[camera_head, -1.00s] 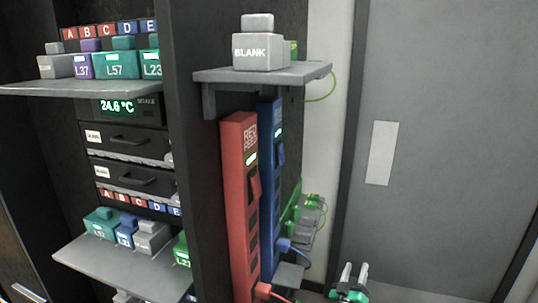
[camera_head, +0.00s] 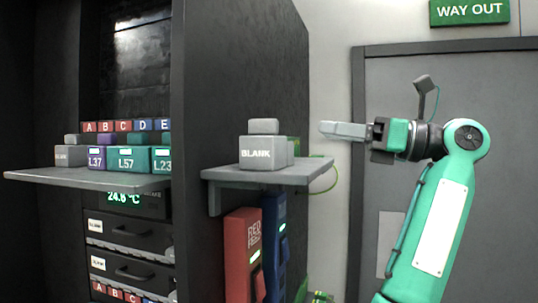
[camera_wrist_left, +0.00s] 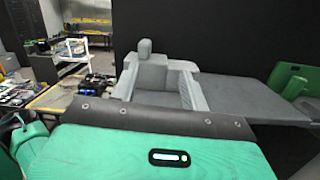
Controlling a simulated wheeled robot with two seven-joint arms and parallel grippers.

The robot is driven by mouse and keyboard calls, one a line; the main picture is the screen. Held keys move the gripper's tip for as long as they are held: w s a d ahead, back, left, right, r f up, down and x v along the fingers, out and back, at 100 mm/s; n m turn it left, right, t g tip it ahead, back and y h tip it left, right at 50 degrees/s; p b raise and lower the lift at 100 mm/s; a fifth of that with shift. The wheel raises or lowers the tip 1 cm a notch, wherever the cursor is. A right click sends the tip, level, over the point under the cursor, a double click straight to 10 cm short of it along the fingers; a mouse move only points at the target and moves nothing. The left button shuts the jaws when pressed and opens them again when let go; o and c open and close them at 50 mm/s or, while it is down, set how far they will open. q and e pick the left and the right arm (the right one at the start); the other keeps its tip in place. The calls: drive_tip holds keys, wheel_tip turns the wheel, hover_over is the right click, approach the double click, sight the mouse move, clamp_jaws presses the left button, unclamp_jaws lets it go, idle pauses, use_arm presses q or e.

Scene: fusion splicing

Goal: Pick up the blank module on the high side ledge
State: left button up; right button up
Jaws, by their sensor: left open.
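The blank module (camera_head: 262,157), a light grey block with a smaller knob on top and the word BLANK on its front, sits upright on the high side ledge (camera_head: 225,174). My left gripper (camera_head: 328,129) is open and empty, to the right of the module and apart from it, level with its upper part. Its pale fingers point left above the ledge's right end. In the left wrist view the module (camera_wrist_left: 147,70) shows ahead, beyond the gripper's teal body, with the grey ledge (camera_wrist_left: 250,98) to the right. My right gripper is not in view.
A red feeder (camera_head: 238,258) and a blue one (camera_head: 273,240) stand below the ledge. A green part (camera_head: 294,146) with a thin cable is behind the module. A left shelf (camera_head: 90,179) holds several labelled modules. The grey door (camera_head: 500,150) is behind my arm.

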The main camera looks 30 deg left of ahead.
sight(278, 120)
use_arm(q)
drive_tip(key=shift+n+t+h, duration=0.4)
drive_tip(key=shift+t+h, duration=0.1)
drive_tip(key=shift+h, duration=0.1)
drive_tip(key=s+a, duration=0.1)
drive_tip(key=a, duration=0.1)
drive_tip(key=s+a+r+p, duration=0.1)
drive_tip(key=s+a, duration=0.1)
drive_tip(key=a, duration=0.1)
drive_tip(key=s+a+p, duration=0.1)
drive_tip(key=s+a, duration=0.1)
drive_tip(key=a, duration=0.1)
drive_tip(key=shift+a+r, duration=0.15)
drive_tip(key=shift+r, duration=0.25)
drive_tip(key=shift+a+p, duration=0.15)
drive_tip(key=shift+p, duration=0.3)
drive_tip(key=p+x, duration=0.2)
drive_tip(key=x, duration=0.2)
drive_tip(key=shift+s+a+p, duration=0.15)
drive_tip(key=shift+p, duration=0.2)
drive_tip(key=shift+a+f, duration=0.1)
drive_tip(key=shift+a, duration=0.2)
drive_tip(key=shift+d, duration=0.1)
clamp_jaws()
